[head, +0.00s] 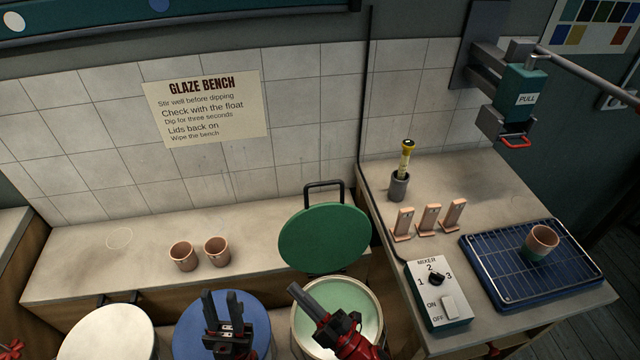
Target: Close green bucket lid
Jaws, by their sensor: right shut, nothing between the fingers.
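The green lid (325,240) stands open, tilted up at the back of the green bucket (376,296), with its black handle (323,184) at the top. The bucket's mouth is uncovered and pale green glaze shows inside. My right gripper (297,290) is shut and empty, over the left part of the bucket's mouth and below the lid in the picture. It hides part of the rim. My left gripper (222,296) is open and empty over the blue lid (258,318) of the bucket to the left.
A white lid (105,335) is at the lower left. Two clay cups (183,256) stand on the back ledge. On the right bench are a mixer control box (438,295), several clay test tiles (429,219), a float in a pot (399,186) and a blue tray (480,272) with a cup.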

